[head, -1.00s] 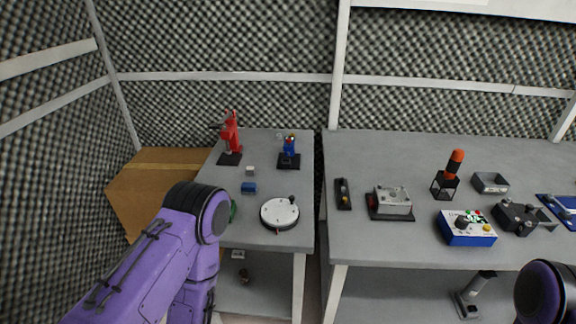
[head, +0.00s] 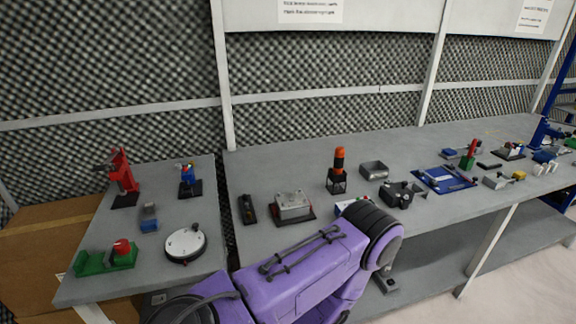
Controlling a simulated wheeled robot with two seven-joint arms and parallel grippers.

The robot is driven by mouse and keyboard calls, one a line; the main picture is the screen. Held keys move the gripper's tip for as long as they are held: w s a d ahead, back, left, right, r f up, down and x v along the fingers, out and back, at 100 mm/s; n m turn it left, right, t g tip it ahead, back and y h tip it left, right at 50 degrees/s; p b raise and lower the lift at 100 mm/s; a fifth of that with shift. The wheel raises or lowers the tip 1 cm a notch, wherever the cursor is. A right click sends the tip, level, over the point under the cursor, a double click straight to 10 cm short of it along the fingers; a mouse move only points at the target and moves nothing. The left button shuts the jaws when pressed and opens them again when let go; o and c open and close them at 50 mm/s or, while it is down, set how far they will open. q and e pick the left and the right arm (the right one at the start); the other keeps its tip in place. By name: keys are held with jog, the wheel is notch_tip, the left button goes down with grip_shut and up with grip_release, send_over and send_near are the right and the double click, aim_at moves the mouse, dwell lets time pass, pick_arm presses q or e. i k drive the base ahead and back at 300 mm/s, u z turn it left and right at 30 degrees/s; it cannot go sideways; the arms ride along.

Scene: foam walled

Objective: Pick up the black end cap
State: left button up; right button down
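I cannot pick out the black end cap for sure; the dark parts on the tables are small in the head view. Candidates in sight are a narrow black holder (head: 248,209) with small pieces on it and a black block with round parts (head: 398,193). One of my purple arms crosses the lower middle and hides part of the long table's front edge and a blue and white box (head: 352,204). Neither gripper is in view.
The left table (head: 80,291) bears a red device (head: 122,178), a green fixture (head: 104,259) and a white round dial (head: 186,243). The long table (head: 285,170) holds a grey box (head: 293,205), an orange-topped stand (head: 338,171) and a blue tray (head: 443,179). A cardboard box (head: 40,245) is at left.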

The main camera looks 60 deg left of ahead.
aim_at(186, 193)
jog(key=z, duration=1.05)
jog(key=k, duration=1.15)
jog(key=u, duration=1.95)
